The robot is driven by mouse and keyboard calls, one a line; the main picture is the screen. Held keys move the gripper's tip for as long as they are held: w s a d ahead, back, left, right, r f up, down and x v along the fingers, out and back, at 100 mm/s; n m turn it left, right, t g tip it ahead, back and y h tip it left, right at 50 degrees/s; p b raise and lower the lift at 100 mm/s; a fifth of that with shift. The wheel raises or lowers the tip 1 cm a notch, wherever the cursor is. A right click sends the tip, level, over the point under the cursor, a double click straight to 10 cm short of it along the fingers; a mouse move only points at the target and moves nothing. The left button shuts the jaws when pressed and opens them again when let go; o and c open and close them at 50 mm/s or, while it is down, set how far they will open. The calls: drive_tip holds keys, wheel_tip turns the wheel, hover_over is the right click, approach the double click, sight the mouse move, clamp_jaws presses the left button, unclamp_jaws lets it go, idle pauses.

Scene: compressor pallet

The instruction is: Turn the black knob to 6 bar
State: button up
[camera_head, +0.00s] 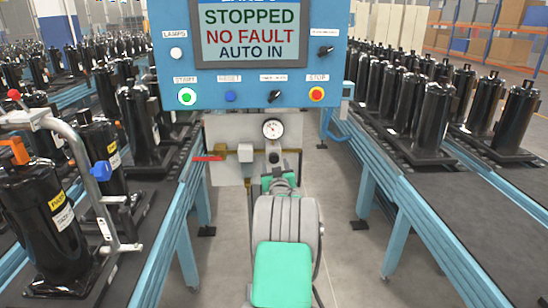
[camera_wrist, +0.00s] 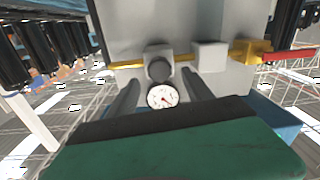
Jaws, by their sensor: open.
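The black knob (camera_wrist: 158,69) sits on the front of a grey regulator block, next to a round white gauge (camera_wrist: 162,96). In the head view the knob (camera_head: 273,157) is small and dark, just below the gauge (camera_head: 272,129). The gauge's needle shows, but its figures are too small to read. My gripper (camera_wrist: 162,79) is open, with one dark finger on each side of the knob and gauge in the wrist view. I see gaps between fingers and knob, with no clear contact. In the head view my arm hides most of the gripper.
A yellow pipe (camera_wrist: 125,64) and a valve with a red lever (camera_head: 208,158) lie beside the knob. A blue control panel (camera_head: 245,86) reading STOPPED hangs above. Conveyors with black compressors (camera_head: 432,120) flank both sides. Floor shows between them.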

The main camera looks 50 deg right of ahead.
sight(274, 160)
drive_tip(key=p+x, duration=0.1)
drive_tip(key=x, duration=0.4)
drive_tip(key=shift+w+d, duration=0.1)
drive_tip(key=shift+d, duration=0.05)
drive_tip(key=shift+c, duration=0.3)
clamp_jaws()
